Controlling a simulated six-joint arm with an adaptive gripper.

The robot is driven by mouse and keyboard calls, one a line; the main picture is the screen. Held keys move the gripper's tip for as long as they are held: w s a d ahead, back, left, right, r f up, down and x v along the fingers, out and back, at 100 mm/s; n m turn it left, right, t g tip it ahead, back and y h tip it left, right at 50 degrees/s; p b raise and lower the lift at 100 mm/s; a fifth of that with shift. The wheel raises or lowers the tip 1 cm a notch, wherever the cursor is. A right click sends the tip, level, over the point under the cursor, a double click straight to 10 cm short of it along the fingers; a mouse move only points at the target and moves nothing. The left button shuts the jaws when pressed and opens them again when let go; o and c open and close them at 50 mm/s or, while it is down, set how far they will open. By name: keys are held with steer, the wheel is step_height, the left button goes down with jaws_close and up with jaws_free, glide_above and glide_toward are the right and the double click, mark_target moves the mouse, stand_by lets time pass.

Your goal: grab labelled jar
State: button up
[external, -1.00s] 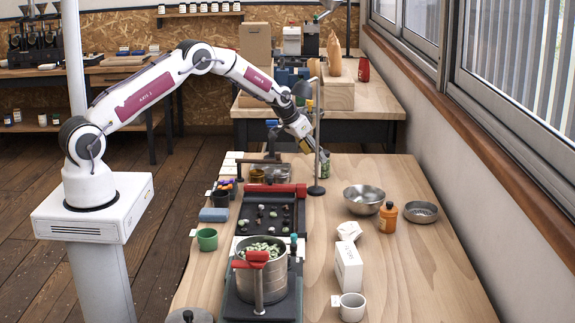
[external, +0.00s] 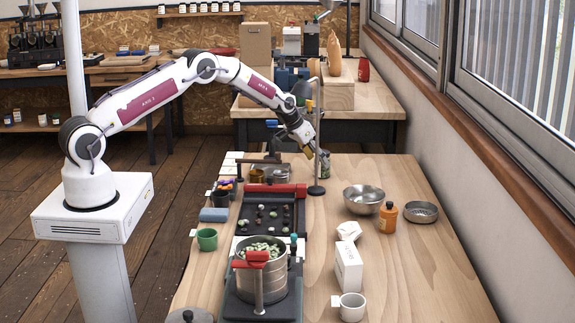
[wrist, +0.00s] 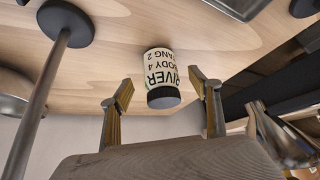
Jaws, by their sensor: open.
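The labelled jar (wrist: 162,76) has a white label with dark print reading "RIVER", "BODY 4" and a "2", and a dark lid. In the wrist view it shows between the tips of my open gripper (wrist: 161,80), with a visible gap to each finger. I cannot tell whether it is between the fingers in depth. In the external view my gripper (external: 309,153) is low over the far end of the table, tilted toward the jar (external: 325,161), which is partly hidden by a stand's pole. My gripper holds nothing.
The thin metal stand (external: 317,130) with a round dark base is close beside my gripper. A metal bowl (external: 364,199) and an orange bottle (external: 388,217) stand nearer on the right. A red-handled tray (external: 262,232) is at the left. The wood right of the jar is clear.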

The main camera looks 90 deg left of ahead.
mark_target(322, 167)
steer(key=shift+x, duration=2.4)
steer(key=shift+r, duration=0.1)
steer(key=c, duration=1.3)
